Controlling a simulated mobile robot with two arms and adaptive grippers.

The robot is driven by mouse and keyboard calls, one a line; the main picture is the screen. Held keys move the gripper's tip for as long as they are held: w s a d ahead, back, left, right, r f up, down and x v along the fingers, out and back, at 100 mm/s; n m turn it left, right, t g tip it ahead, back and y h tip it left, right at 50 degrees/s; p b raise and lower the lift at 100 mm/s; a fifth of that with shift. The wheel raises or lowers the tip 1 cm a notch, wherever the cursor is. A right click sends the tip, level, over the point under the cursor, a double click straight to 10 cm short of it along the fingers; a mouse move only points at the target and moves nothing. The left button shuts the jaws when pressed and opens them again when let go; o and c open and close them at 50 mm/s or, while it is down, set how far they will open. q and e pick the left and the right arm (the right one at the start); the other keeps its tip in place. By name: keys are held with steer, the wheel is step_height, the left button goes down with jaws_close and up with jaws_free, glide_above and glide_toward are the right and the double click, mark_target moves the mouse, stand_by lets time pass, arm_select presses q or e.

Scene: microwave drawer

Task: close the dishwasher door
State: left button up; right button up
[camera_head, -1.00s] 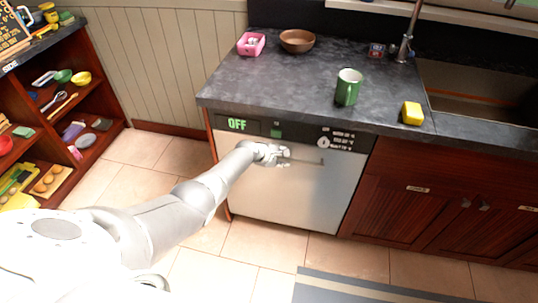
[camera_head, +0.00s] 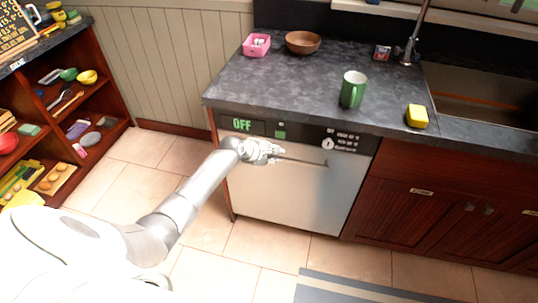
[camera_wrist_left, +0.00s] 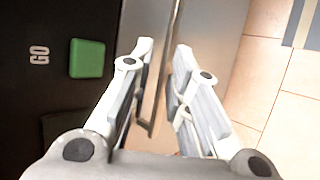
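The dishwasher door (camera_head: 290,198) stands upright under the counter, its pale front looking about flush with the cabinets. I cannot tell whether a slight gap is left. Its long bar handle (camera_head: 305,161) runs across the upper front, below the black control panel (camera_head: 300,136) reading "OFF". My left gripper (camera_head: 272,150) is at the handle's left part. In the left wrist view, the left gripper (camera_wrist_left: 163,78) has its fingers apart on either side of the handle (camera_wrist_left: 159,95), with gaps showing; a green button (camera_wrist_left: 87,58) is beside it. My right gripper is out of view.
The counter (camera_head: 290,85) above holds a green mug (camera_head: 353,89), a yellow sponge (camera_head: 417,116), a brown bowl (camera_head: 303,42) and a pink container (camera_head: 256,45). Shelves (camera_head: 100,95) stand at left. The tiled floor (camera_head: 255,240) before the door is clear, with a mat (camera_head: 350,290) at lower right.

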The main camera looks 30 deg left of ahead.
arm_select(q)
steer(key=shift+v, duration=1.6)
steer(key=shift+s+f, duration=0.15)
steer(key=shift+f, duration=0.05)
steer(key=shift+d, duration=0.1)
steer(key=s+d+f+m+g+y, duration=0.15)
steer(key=s+f+m, duration=0.35)
steer(key=s+f, duration=0.8)
steer(key=s+d+f+m+g+y, duration=0.1)
steer(key=s+f+m+g, duration=0.3)
steer(key=s+f, duration=0.85)
steer(key=s+d+f+m+g, duration=0.1)
steer(key=s+d+f+m, duration=0.2)
steer(key=s, duration=0.6)
steer(key=s+d+f+m, duration=0.3)
steer(key=s+f+m, duration=0.2)
steer(key=s, duration=0.5)
steer(key=s+d+f+m+g, duration=0.1)
steer(key=s+f+m, duration=0.4)
steer(key=s, duration=0.5)
steer(key=shift+s+d+f+g, duration=0.2)
steer(key=shift+d+f+g, duration=0.15)
steer(key=shift+d+f, duration=0.5)
steer(key=shift+r, duration=0.1)
